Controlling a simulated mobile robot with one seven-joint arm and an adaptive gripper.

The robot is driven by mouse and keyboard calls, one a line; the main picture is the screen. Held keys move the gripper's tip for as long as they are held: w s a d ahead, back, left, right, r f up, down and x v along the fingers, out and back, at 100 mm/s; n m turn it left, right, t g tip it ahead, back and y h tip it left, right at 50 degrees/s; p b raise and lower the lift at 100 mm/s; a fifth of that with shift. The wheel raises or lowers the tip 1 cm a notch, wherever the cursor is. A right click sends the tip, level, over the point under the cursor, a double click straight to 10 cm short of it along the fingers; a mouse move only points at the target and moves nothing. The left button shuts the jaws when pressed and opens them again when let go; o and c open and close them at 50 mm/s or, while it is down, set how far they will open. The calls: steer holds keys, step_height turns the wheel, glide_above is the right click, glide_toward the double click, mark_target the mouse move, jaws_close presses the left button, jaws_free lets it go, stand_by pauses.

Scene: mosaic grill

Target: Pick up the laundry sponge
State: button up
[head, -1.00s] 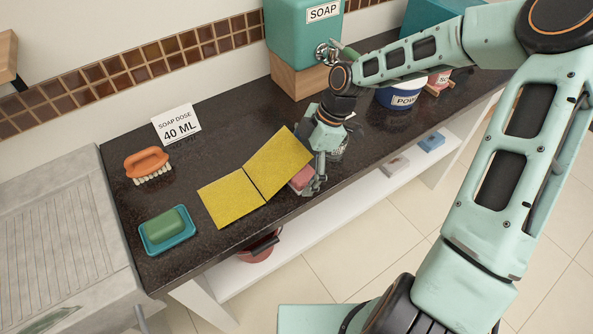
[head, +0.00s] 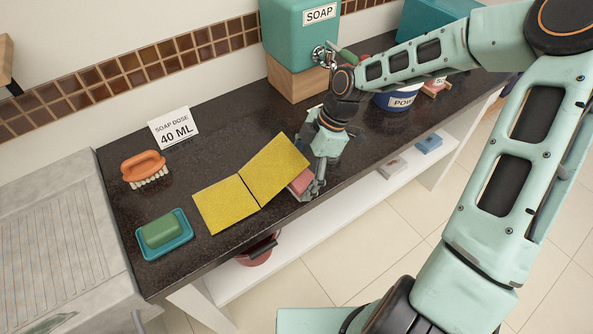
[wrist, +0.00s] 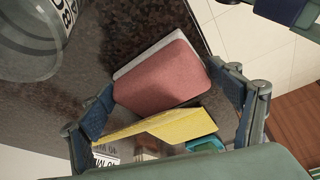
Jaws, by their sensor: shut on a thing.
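The laundry sponge is a reddish-pink block with a pale layer along one side. In the head view the sponge (head: 301,183) shows only in part, at the counter's front edge beside the yellow cloth. It fills the middle of the wrist view (wrist: 162,75). My gripper (head: 309,186) points down at it and is shut on it, with one finger at each end in the wrist view (wrist: 165,92). The folded yellow cloth (head: 226,204) covers part of the sponge in the head view and lies close against it in the wrist view. I cannot tell whether the sponge touches the counter.
A green soap bar in a blue dish (head: 180,250), an orange brush (head: 143,165) and a sign (head: 173,128) are at the left. A soap dispenser (head: 303,50) and a powder tub (head: 398,100) stand behind my gripper. A shelf (head: 350,195) lies below the dark counter.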

steer(key=s+d+p, duration=0.1)
steer(key=s+d, duration=0.8)
steer(key=s, duration=0.4)
steer(key=shift+s+d, duration=0.15)
steer(key=shift+s, duration=0.2)
